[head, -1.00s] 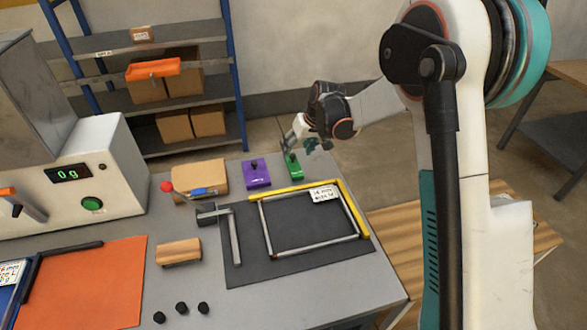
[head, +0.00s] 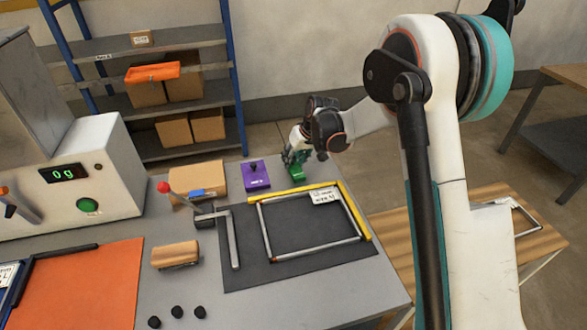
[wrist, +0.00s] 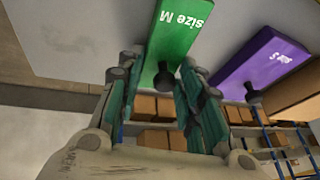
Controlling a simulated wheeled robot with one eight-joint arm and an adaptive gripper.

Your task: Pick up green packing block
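The green packing block (head: 296,174) sits on the grey table's far side, right of the purple block. In the wrist view the green block (wrist: 178,30) is marked "size M" and has a dark round knob (wrist: 163,76). My gripper (head: 294,158) is low at the green block and hides part of it in the head view. In the wrist view my gripper (wrist: 160,82) is open, its two teal-padded fingers apart on either side of the knob. I cannot tell whether either finger touches it.
The purple block (head: 256,175) stands close to the left of the green one, also with a dark knob.

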